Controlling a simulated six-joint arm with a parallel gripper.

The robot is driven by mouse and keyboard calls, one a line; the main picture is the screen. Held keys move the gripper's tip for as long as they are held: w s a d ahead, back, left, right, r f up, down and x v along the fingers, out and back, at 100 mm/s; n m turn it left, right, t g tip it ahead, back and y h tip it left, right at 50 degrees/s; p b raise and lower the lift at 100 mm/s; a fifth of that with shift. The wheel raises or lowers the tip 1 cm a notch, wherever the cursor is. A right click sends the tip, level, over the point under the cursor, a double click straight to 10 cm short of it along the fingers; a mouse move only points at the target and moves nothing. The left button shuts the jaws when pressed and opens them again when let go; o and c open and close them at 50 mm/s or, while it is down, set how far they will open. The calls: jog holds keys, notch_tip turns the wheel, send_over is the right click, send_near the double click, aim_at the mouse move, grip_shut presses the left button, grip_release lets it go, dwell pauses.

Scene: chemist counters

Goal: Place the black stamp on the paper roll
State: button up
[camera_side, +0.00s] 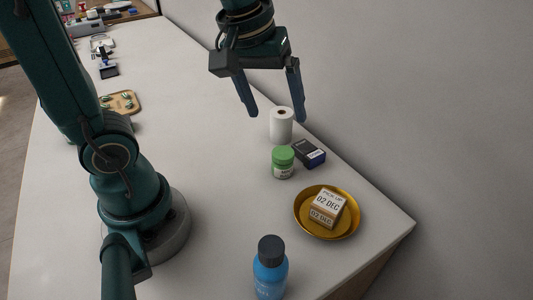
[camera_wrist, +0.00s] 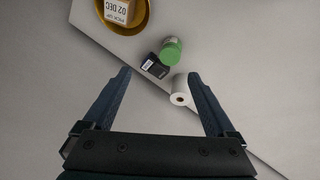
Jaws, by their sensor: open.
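The white paper roll (camera_side: 281,127) stands upright on the counter, its round top with a dark core hole facing up. It also shows in the wrist view (camera_wrist: 180,92), near the right finger. A small black box-like item with a pale label (camera_side: 309,153) lies just right of the roll; in the wrist view it is left of the roll (camera_wrist: 155,66). I cannot tell whether this or a small dark object (camera_side: 108,68) at the far left is the black stamp. My gripper (camera_side: 277,115) is open and empty, above the counter near the roll.
A green-capped jar (camera_side: 283,163) stands close to the black item. A yellow bowl (camera_side: 299,221) holds a date block (camera_side: 327,207). A blue bottle (camera_side: 270,270) is in front. A wooden tray (camera_side: 137,106) lies left. The wall runs along the counter's right edge; the middle is clear.

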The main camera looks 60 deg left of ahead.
jog(key=s+m+t, duration=0.1)
jog(key=s+m, duration=0.4)
jog(key=s, duration=0.2)
jog(key=shift+d+f+m+t, duration=0.35)
jog(key=shift+d+m+t, duration=0.05)
jog(key=shift+d, duration=0.05)
jog(key=shift+s+d+f+m, duration=0.1)
jog(key=shift+s+f+m, duration=0.2)
jog(key=shift+s+m, duration=0.35)
